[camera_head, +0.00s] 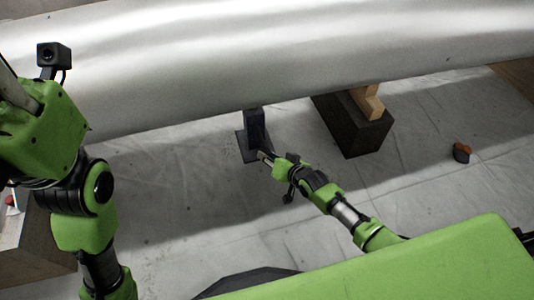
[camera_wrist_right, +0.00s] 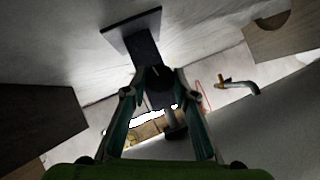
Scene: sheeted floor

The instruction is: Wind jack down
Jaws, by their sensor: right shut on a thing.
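The jack is a dark upright post (camera_head: 254,125) on a flat dark base plate (camera_head: 246,153), standing on the sheeted floor under the big silvery-white rounded body (camera_head: 280,55). My right gripper (camera_head: 268,157) reaches in from the lower right to the low front of the jack. It is shut on the jack's handle, which is mostly hidden by the fingers. In the right wrist view the fingers of my right gripper (camera_wrist_right: 158,85) meet at the dark post of the jack (camera_wrist_right: 143,48), with the base plate beyond. My left arm shows at the left, but its gripper is out of view.
A dark block (camera_head: 352,130) with a wooden piece (camera_head: 369,101) on it stands right of the jack, under the body. A small black and orange object (camera_head: 461,152) lies farther right. A box (camera_head: 35,240) is at the lower left. Floor left of the jack is clear.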

